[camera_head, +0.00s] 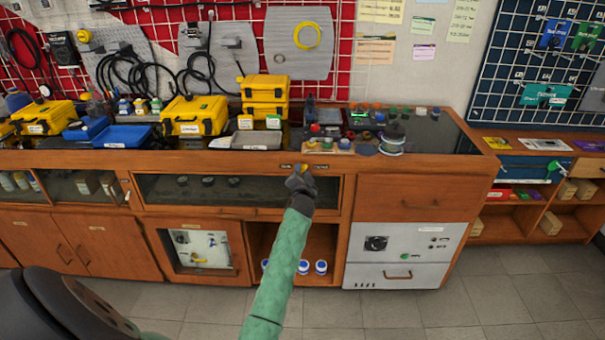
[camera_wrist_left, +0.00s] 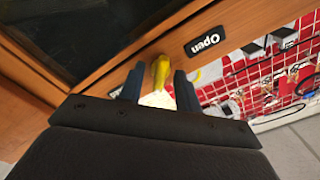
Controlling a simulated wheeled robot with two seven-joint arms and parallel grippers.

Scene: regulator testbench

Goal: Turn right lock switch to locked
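A small yellow lock switch (camera_wrist_left: 160,72) sits on the orange-brown wooden cabinet front, beside a black label (camera_wrist_left: 205,41) reading "Open" in the left wrist view. My left gripper (camera_wrist_left: 158,88) has its two dark fingers on either side of the switch, with a gap visible, so it looks open around it. In the head view the left gripper (camera_head: 301,180) is at the cabinet's upper front edge, below the counter, between two small labels (camera_head: 286,166) (camera_head: 321,166) and largely covering the switch. My right gripper is not in view.
The wooden counter (camera_head: 465,158) above holds yellow cases (camera_head: 196,115), a blue tray (camera_head: 122,136) and small coloured knobs on a wooden block (camera_head: 328,146). The floor in front is clear.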

